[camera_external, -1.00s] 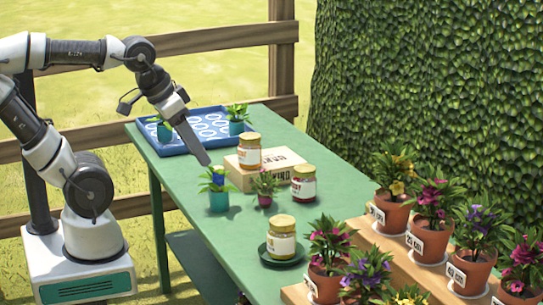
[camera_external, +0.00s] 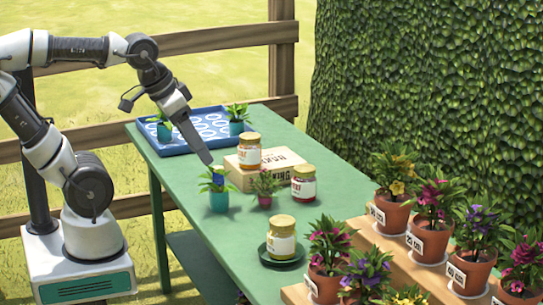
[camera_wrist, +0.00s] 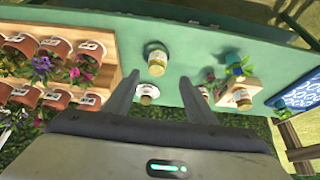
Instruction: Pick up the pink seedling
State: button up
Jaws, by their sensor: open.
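The pink seedling (camera_external: 266,185) stands upright on the green table in a small magenta pot. It is small and partly seen in the wrist view (camera_wrist: 209,82), just right of the right finger. My gripper (camera_external: 208,158) points down and right above the table, up and left of the pink seedling and apart from it. In the wrist view my gripper (camera_wrist: 159,80) has its two fingers spread with nothing held between them. In the outside view its tip overlaps the top of a blue-flowered seedling (camera_external: 218,198) in a teal pot; I cannot tell if they touch.
A wooden crate (camera_external: 277,163) with a jar (camera_external: 249,150) on it stands behind the seedlings. Another jar (camera_external: 304,182) is right of the pink one. A jar (camera_external: 281,238) sits on a green saucer in front. A blue tray (camera_external: 175,148) is at the back.

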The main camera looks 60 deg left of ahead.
jog(key=w+a+r+m+g+p, duration=0.1)
jog(key=w+a+r, duration=0.15)
jog(key=w, duration=0.35)
jog(key=w+a+r+g+p, duration=0.1)
jog(key=w+a+r, duration=0.1)
jog(key=w+a, duration=0.25)
jog(key=m+g+p, duration=0.3)
jog(key=g, duration=0.1)
send_over(267, 182)
notch_tip(267, 182, down, 14)
jog(key=f, duration=0.4)
jog(key=f+b, duration=0.1)
jog(key=f, duration=0.3)
jog(key=f+b, duration=0.1)
jog(key=f, duration=0.2)
jog(key=shift+s+a+f, duration=0.1)
jog(key=shift+s+f, duration=0.15)
jog(key=shift+f, duration=0.15)
jog(key=shift+w+f+b, duration=0.2)
jog(key=shift+f+b, duration=0.4)
jog(key=shift+f, duration=2.2)
jog(key=c, duration=1)
jog(key=shift+r, duration=0.1)
jog(key=shift+c, duration=0.2)
